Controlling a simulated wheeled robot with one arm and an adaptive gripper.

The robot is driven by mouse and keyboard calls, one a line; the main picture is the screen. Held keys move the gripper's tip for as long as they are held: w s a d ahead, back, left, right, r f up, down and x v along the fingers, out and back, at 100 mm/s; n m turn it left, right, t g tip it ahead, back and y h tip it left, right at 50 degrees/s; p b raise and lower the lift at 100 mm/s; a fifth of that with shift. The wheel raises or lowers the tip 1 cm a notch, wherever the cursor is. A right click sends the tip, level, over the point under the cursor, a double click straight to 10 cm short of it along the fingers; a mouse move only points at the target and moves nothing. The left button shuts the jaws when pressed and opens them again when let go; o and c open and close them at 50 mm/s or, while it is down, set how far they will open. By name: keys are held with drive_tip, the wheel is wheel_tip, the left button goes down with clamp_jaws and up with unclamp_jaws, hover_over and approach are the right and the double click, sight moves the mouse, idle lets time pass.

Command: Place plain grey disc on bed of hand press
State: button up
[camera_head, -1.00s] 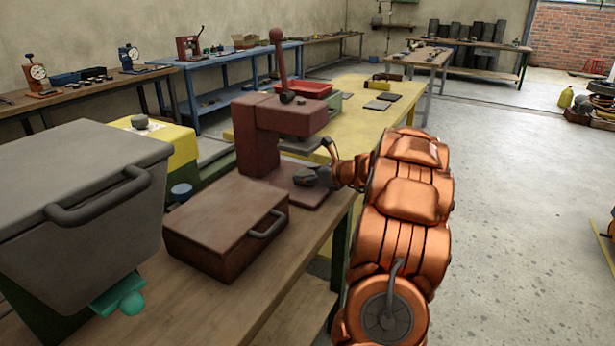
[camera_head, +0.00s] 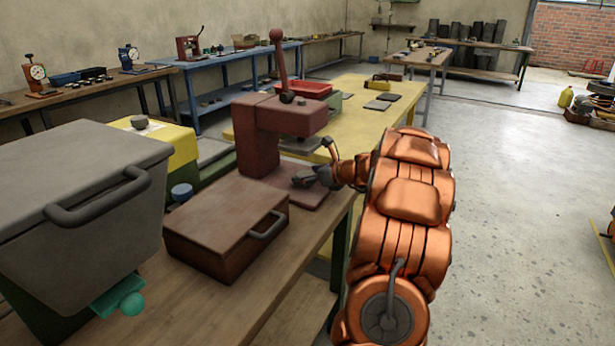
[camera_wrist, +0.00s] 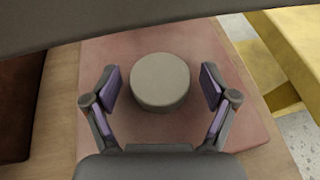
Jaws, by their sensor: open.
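The hand press (camera_head: 258,140) is dark red, with an upright lever and a flat reddish bed (camera_head: 318,198). In the wrist view, a plain grey disc (camera_wrist: 160,82) sits on the bed (camera_wrist: 105,58), with bed surface showing around it. My gripper (camera_wrist: 157,84) is open, one finger to each side of the disc, with a gap on both sides. In the head view, my gripper (camera_head: 302,182) is low over the bed, in front of the press column. I cannot make out the disc there.
A dark red box with a handle (camera_head: 225,225) stands just left of the bed. A large grey lidded bin (camera_head: 80,180) is further left. Another grey disc (camera_head: 139,121) sits on a yellow block (camera_head: 178,138). A yellow table (camera_head: 345,100) lies behind the press.

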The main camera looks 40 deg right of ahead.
drive_tip(key=p+v, duration=0.1)
drive_tip(key=v, duration=0.9)
drive_tip(key=shift+s+r, duration=0.15)
drive_tip(key=shift+r, duration=0.05)
drive_tip(key=shift+s+r, duration=0.2)
drive_tip(key=shift+s, duration=0.5)
